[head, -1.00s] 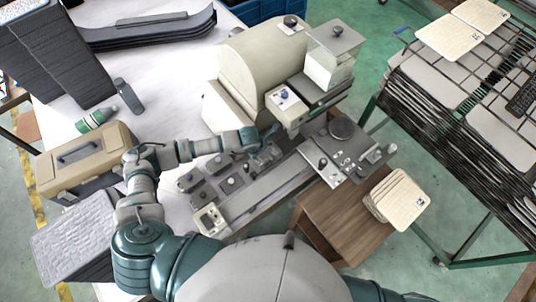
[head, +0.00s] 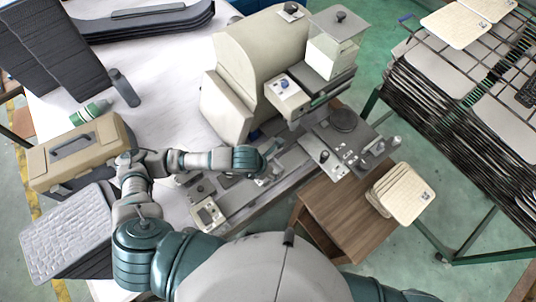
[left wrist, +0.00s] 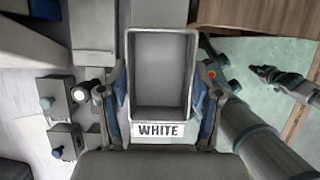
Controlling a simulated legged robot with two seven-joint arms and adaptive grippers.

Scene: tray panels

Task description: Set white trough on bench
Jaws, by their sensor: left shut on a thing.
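The trough (left wrist: 162,75) is an open, grey, rectangular container with a white label reading WHITE on its near end. It sits between the two fingers of my left gripper (left wrist: 161,105) in the left wrist view, and the gripper is shut on it. Its inside looks empty. In the head view my left gripper (head: 268,166) is over the machine's front bed, and the arm and machine mostly hide the trough. The white bench top (head: 160,75) lies to the left. A dark jointed part at the right of the wrist view may be my right gripper (left wrist: 262,74); its state is unclear.
A cream machine (head: 245,65) stands close beyond my left gripper. A beige case (head: 80,152), bottles and stacked dark panels (head: 50,55) occupy the bench's left. A wooden stand (head: 345,215) and a tray rack (head: 480,120) are on the right. The bench's middle is clear.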

